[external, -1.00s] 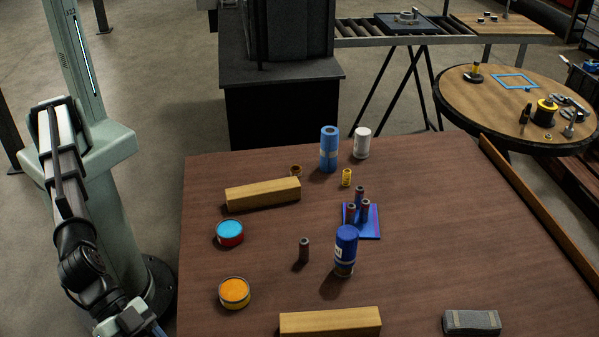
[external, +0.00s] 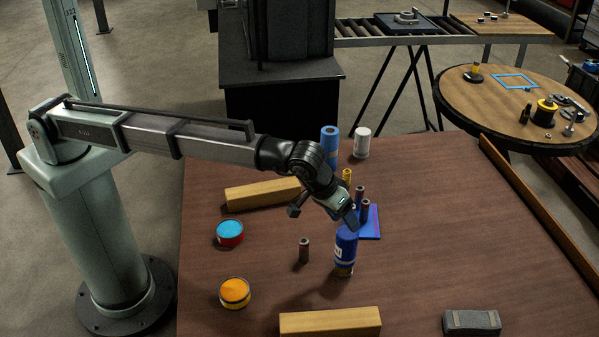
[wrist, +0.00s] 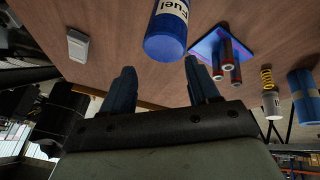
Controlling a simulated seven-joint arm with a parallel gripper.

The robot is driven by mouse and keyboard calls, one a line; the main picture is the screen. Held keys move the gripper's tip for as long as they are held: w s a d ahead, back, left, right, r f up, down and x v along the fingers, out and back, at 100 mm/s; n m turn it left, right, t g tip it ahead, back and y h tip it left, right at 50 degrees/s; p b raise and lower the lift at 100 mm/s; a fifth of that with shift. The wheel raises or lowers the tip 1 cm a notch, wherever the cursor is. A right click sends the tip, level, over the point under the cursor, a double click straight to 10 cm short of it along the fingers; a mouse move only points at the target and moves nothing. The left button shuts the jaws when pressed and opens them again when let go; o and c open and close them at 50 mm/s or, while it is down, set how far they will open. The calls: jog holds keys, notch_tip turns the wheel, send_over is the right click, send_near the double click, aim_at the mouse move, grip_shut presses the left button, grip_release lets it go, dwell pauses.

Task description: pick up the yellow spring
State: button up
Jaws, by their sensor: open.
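The yellow spring (external: 347,175) stands on the brown table behind the blue plate, partly hidden by my wrist in the external view. It also shows in the wrist view (wrist: 267,80), at the right, beside the white cylinder. My gripper (external: 350,220) is in the air near the top of the dark blue fuel bottle, on the near side of the spring and apart from it. In the wrist view my gripper's two fingers (wrist: 159,72) are spread with nothing between them.
The fuel bottle (external: 345,252) stands close below my gripper. The blue plate (external: 373,228) holds dark cylinders between bottle and spring. A blue cylinder (external: 329,141) and white cylinder (external: 362,142) stand behind the spring. A wooden block (external: 255,194) lies left. The table's right side is mostly clear.

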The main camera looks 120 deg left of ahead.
jog(key=s+a+f+n+g+h, duration=0.1)
jog(key=s+a+n, duration=0.25)
jog(key=a, duration=0.65)
jog(key=s+a+f+n+g+h, duration=0.15)
jog(key=s+a, duration=0.25)
jog(key=a, duration=0.7)
jog(key=n+g+h, duration=0.1)
jog(key=n+g, duration=0.1)
jog(key=n, duration=0.2)
send_over(347, 171)
jog(key=shift+t, duration=0.25)
jog(key=f, duration=0.9)
jog(key=shift+w+a, duration=0.1)
jog(key=shift+a, duration=0.25)
jog(key=shift+d+f, duration=0.15)
jog(key=shift+f, duration=1.2)
jog(key=shift+d+f, duration=0.1)
jog(key=shift+f, duration=1.25)
grip_shut()
